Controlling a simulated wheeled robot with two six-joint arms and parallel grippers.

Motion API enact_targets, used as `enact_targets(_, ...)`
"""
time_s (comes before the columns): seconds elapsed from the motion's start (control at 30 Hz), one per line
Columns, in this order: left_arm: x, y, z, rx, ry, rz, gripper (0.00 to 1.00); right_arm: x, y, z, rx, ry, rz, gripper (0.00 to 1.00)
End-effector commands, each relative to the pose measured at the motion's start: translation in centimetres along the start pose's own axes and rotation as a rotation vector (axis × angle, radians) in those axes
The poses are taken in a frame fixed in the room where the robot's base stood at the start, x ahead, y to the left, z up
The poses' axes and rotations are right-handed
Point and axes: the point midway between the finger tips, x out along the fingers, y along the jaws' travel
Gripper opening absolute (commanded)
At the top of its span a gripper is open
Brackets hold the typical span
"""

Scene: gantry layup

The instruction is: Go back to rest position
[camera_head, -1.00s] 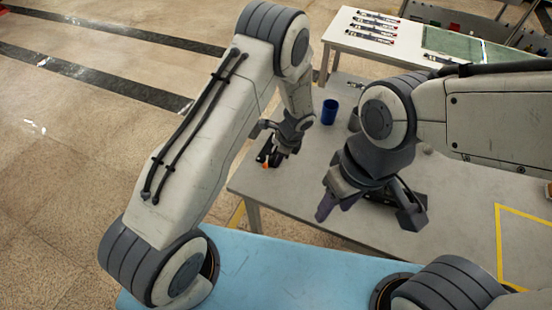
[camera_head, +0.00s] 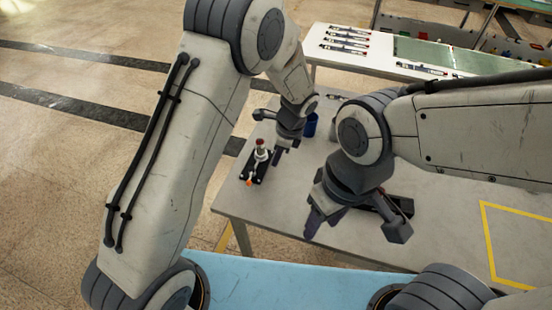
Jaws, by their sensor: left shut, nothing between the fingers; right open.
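My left gripper (camera_head: 277,152) is shut and empty above the far left part of the grey table. It is just right of a small black stand (camera_head: 256,172) that has an orange spot at its front and a white and red upright piece (camera_head: 260,150) on it. The gripper looks apart from that piece. My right gripper (camera_head: 354,225) is open and empty above the middle of the table, its fingers spread and pointing down. A dark flat object (camera_head: 392,204) lies behind it, partly hidden.
A blue cup (camera_head: 311,125) stands behind my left gripper. The grey table (camera_head: 450,225) has a yellow taped outline (camera_head: 484,238) at right. A white table (camera_head: 385,62) with several pen-like parts and a green panel stands behind. A light blue surface (camera_head: 270,282) is in front.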

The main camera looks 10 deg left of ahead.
Motion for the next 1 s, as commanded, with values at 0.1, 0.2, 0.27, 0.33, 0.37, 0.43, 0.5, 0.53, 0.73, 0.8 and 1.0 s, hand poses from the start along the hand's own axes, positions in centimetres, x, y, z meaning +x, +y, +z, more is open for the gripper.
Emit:
enact_targets(0.1, 0.0, 0.0, 0.0, 0.000, 0.000, 0.000, 0.00, 0.0, 0.0, 0.0, 0.000, 0.000, 0.000, 0.50)
enact_targets(0.2, 0.0, 0.0, 0.0, 0.000, 0.000, 0.000, 0.00, 0.0, 0.0, 0.0, 0.000, 0.000, 0.000, 0.50)
enact_targets(0.27, -0.1, 0.1, 0.0, -0.003, 0.001, -0.001, 0.00, 0.0, 0.0, 0.0, 0.000, 0.000, 0.000, 0.50)
enact_targets(0.33, -0.9, 0.4, -0.1, -0.024, 0.006, -0.004, 0.00, 0.0, 0.0, 0.0, 0.000, 0.000, 0.000, 0.50)
enact_targets(0.37, -1.5, 0.7, -0.2, -0.041, 0.011, -0.006, 0.00, 0.0, 0.0, 0.0, 0.000, 0.000, 0.000, 0.50)
enact_targets(0.43, -3.5, 1.9, -0.4, -0.104, 0.028, -0.012, 0.00, 0.0, 0.0, 0.0, 0.000, 0.000, 0.000, 0.50)
enact_targets(0.5, -6.1, 3.8, -0.7, -0.196, 0.053, -0.015, 0.00, 0.0, 0.0, 0.0, 0.000, 0.000, 0.000, 0.50)
enact_targets(0.53, -7.3, 4.8, -0.8, -0.242, 0.067, -0.015, 0.00, 0.0, 0.0, 0.0, 0.000, 0.000, 0.000, 0.50)
enact_targets(0.73, -13.9, 13.3, -0.9, -0.567, 0.166, 0.017, 0.00, 0.0, 0.0, 0.0, 0.000, 0.000, 0.000, 0.50)
enact_targets(0.8, -15.4, 16.4, -0.7, -0.674, 0.201, 0.040, 0.00, 0.0, 0.0, 0.0, 0.000, 0.000, 0.000, 0.50)
enact_targets(1.0, -17.2, 23.4, 0.0, -0.909, 0.273, 0.114, 0.00, 0.0, 0.0, 0.0, 0.000, 0.000, 0.000, 0.50)
